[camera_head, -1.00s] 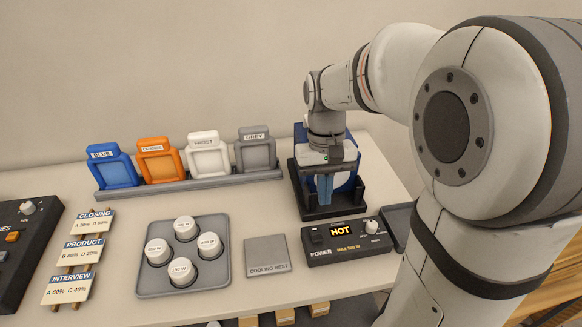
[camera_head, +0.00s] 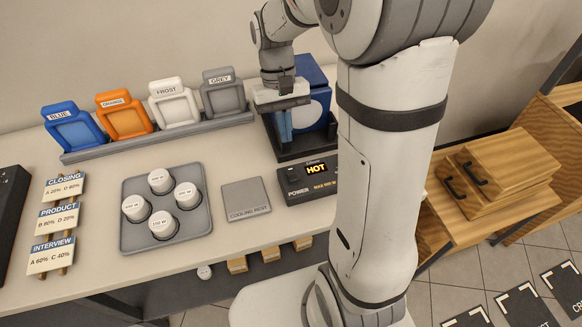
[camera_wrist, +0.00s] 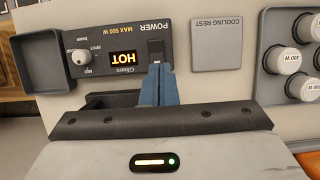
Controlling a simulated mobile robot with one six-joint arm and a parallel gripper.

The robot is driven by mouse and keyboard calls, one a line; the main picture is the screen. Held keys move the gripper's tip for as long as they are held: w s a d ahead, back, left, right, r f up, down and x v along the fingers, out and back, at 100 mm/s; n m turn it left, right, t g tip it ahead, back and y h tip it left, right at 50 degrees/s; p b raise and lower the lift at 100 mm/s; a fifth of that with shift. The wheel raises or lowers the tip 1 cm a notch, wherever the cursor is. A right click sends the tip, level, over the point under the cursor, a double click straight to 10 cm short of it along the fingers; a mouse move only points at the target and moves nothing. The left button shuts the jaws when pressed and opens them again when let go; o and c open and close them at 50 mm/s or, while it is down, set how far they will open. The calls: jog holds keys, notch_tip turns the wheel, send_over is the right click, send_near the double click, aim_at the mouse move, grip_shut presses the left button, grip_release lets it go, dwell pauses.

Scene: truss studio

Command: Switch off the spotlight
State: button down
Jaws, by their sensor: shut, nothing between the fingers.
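The spotlight (camera_head: 312,76) is a blue housing in a black base on the table, at the upper middle of the head view. Its black control panel (camera_head: 298,186) lies in front, with an orange HOT display (camera_head: 316,168). The wrist view shows this panel upside down, with the POWER rocker switch (camera_wrist: 156,48), the lit display (camera_wrist: 123,58) and a white knob (camera_wrist: 82,58). My gripper (camera_wrist: 158,68) is shut and empty, its blue fingertips just short of the switch in the picture. I cannot tell whether they touch it. In the head view, my arm hides the panel's right end.
A grey cooling rest (camera_head: 245,199) and a tray (camera_head: 133,233) of white bulbs lie left of the panel. Coloured filter frames stand in a rack (camera_head: 160,143) behind. An empty dark tray (camera_wrist: 38,62) adjoins the panel in the wrist view.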

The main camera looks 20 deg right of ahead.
aim_at(292, 180)
jog(key=x, duration=1)
jog(key=shift+s+f+p, duration=0.15)
jog(key=shift+f+p, duration=0.15)
jog(key=shift+p, duration=0.05)
jog(key=shift+f, duration=0.1)
